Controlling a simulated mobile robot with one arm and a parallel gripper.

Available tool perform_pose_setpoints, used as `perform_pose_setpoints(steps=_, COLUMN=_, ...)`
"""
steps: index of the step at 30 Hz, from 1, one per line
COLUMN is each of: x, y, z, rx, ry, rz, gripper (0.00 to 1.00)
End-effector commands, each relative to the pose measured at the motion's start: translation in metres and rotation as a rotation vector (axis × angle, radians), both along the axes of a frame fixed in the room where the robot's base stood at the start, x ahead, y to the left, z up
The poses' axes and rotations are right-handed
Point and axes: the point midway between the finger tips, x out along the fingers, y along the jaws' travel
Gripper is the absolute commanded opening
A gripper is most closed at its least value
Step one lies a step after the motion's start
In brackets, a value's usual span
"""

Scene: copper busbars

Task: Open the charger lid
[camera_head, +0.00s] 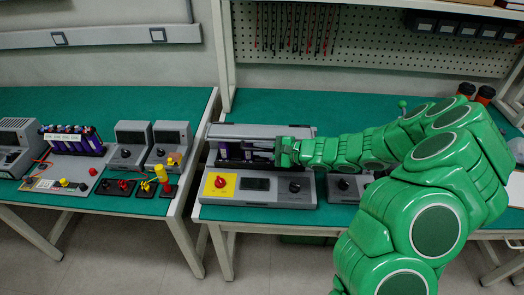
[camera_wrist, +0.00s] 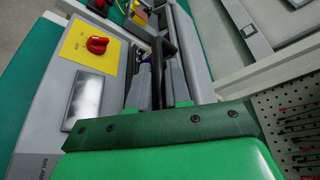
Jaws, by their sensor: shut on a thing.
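The charger (camera_head: 300,197) is a grey box on the right bench, with a yellow panel and red knob at its front left. Its grey lid (camera_head: 240,130) stands raised along the back, and the dark bay with purplish cells (camera_head: 233,151) shows below it. The lid also shows in the wrist view (camera_wrist: 193,45). My gripper (camera_head: 275,150) reaches in from the right, over the bay. In the wrist view my gripper (camera_wrist: 160,80) has its grey fingers closed around a black bar (camera_wrist: 160,40), seemingly the lid's handle. The exact contact is partly hidden.
The red knob (camera_wrist: 97,45) and display (camera_wrist: 85,102) lie close beside my gripper. A second grey device (camera_head: 343,188) is partly under my arm. A pegboard (camera_head: 350,40) stands behind. The left bench holds several devices, beyond a gap.

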Motion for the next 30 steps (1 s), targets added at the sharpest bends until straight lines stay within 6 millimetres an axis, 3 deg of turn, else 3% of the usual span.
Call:
perform_pose_setpoints(steps=13, x=0.007, y=0.000, z=0.038, rx=-0.003, ry=0.277, rz=0.002, gripper=0.00)
perform_pose_setpoints(steps=30, x=0.031, y=0.000, z=0.079, rx=0.000, ry=0.600, rz=-0.001, gripper=0.00)
